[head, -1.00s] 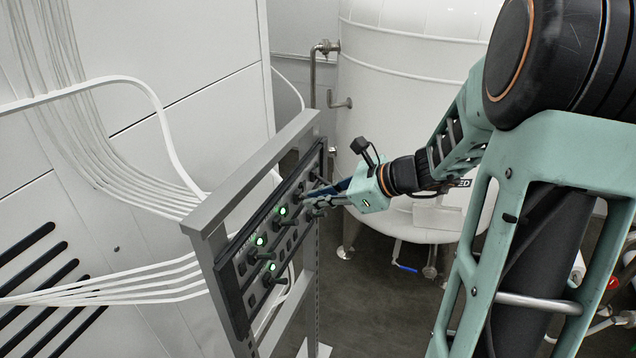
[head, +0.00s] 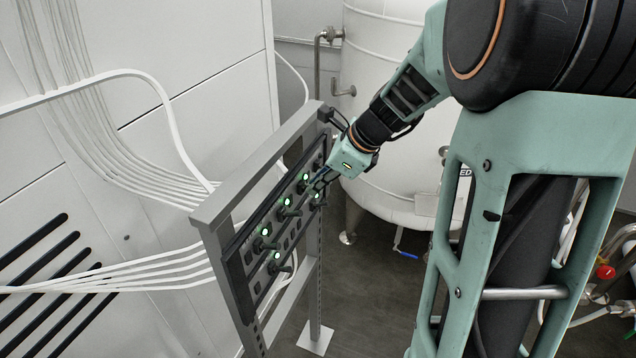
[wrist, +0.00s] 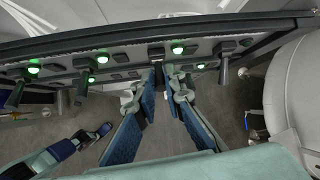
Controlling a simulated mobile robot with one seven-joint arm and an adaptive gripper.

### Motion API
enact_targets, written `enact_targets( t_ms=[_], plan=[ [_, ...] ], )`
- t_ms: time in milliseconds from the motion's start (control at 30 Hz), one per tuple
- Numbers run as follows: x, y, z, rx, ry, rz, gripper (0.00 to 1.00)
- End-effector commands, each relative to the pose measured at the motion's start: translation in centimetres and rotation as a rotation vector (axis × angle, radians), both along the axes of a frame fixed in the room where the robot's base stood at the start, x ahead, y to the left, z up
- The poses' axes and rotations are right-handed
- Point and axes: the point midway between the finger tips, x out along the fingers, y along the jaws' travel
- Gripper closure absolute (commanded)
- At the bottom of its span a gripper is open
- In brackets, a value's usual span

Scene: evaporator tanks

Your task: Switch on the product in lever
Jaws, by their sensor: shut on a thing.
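A grey-framed switch panel (head: 237,255) carries several dark levers with small lit green lamps beside them. It also spans the top of the wrist view (wrist: 125,60). My gripper (wrist: 160,78) is at the panel's face, its blue-padded fingers closed around a dark lever (wrist: 158,72). In the head view my gripper (head: 322,180) reaches the panel's far upper end, and its fingers partly hide the lever there. A green lamp (wrist: 178,47) is lit just right of the held lever. The labels are too small to read, so I cannot tell which lever is product in.
Another lever (wrist: 224,70) stands close to the right of my fingers, and others (wrist: 82,88) to the left. A white tank (head: 400,130) stands behind the panel. White cables (head: 130,275) run along the left wall. Dark floor (head: 375,300) is open right of the panel.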

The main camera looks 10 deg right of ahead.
Motion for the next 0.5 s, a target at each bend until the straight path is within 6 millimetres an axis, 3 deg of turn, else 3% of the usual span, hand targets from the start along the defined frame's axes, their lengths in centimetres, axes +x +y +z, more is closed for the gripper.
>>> enact_targets(
  t_ms=[267,300,433,500],
  plan=[
    [0.04,-0.08,0.03,-0.001,-0.002,-0.001,1.0],
    [0.03,-0.07,0.03,-0.001,-0.002,-0.001,0.87],
    [0.02,-0.05,0.02,0.0,-0.001,-0.001,0.73],
    [0.02,-0.04,0.01,0.0,-0.001,-0.001,0.73]
  ],
)
